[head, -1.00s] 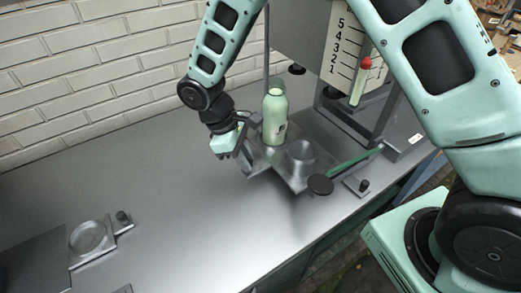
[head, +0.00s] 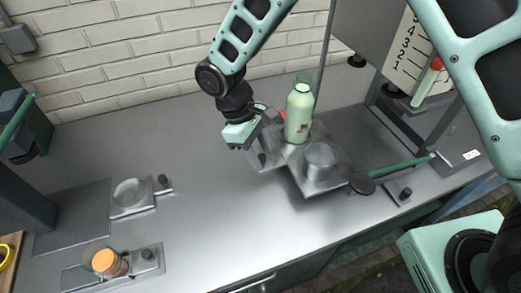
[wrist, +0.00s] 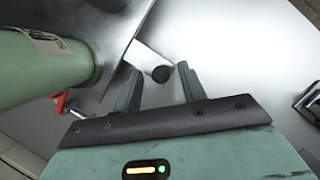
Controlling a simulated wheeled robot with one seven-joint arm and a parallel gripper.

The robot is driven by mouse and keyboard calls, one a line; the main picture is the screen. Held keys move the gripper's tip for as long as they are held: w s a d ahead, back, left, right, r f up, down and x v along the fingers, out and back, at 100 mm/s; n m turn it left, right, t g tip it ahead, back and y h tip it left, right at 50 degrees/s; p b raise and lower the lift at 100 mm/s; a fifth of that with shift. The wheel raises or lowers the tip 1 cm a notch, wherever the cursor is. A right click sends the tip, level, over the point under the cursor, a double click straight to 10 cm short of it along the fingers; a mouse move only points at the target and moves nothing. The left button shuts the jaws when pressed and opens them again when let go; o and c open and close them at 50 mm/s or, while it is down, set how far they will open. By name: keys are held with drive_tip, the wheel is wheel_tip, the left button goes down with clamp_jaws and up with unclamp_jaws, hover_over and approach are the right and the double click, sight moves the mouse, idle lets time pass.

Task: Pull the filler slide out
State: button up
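My gripper (head: 264,154) is at the plate's left side, close to the bottle. In the wrist view my gripper (wrist: 158,70) is open, its fingers apart. A dark round knob (wrist: 161,74) shows between the fingertips, with clear space on both sides. The bottle (wrist: 45,65) fills the left of the wrist view. The knob is hard to make out in the head view.
A green-handled lever (head: 402,166) with a black disc end lies right of the slide. At left are a plate with a round recess (head: 130,193) and an orange-topped jar (head: 107,262) on another plate. The bench between is clear.

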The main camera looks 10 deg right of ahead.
drive_tip(key=b+v, duration=0.3)
drive_tip(key=v, duration=1.4)
drive_tip(key=shift+a+r, duration=0.15)
